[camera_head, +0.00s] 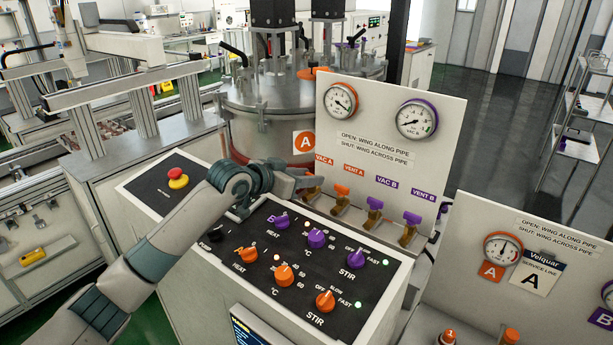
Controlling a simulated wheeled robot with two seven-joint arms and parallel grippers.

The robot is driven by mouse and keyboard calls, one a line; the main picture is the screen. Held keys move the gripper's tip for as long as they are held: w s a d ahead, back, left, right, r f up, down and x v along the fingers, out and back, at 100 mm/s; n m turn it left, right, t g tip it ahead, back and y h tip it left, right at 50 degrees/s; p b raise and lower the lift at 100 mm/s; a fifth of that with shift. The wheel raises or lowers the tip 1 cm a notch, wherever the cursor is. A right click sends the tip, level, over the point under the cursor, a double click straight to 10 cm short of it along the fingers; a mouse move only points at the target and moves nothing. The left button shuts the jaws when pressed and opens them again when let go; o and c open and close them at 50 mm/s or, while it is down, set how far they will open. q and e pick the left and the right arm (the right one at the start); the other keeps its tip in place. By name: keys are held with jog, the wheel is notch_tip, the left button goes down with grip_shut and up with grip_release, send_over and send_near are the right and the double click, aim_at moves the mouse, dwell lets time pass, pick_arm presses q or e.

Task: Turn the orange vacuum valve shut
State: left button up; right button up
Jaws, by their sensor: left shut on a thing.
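The orange vacuum valve (310,197) is the leftmost in a row of small valves, under the "VAC A" label on the pale panel (445,135). My left gripper (310,181) reaches in from the left and is shut on its wing. The fingers hide most of the wing, so I cannot tell its angle. A sign on the panel says the wing along the pipe is open and across the pipe is shut. The orange-rimmed gauge (340,99) is above the valve. My right gripper is not in view.
The orange VENT A valve (342,189) stands close right of the held valve, then the purple VAC B (375,203) and VENT B (412,217) valves. Below is a black knob panel (335,245). A red stop button (177,175) is at left. A steel vessel (265,110) stands behind.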

pick_arm(q)
jog(key=shift+s+d+r+n+y+p, duration=0.15)
jog(key=shift+n+y+p, duration=0.15)
jog(key=shift+p, duration=0.25)
jog(key=shift+n+t+y+p, duration=0.3)
jog(key=shift+t, duration=0.1)
jog(key=o, duration=1)
jog(key=shift+o, duration=0.2)
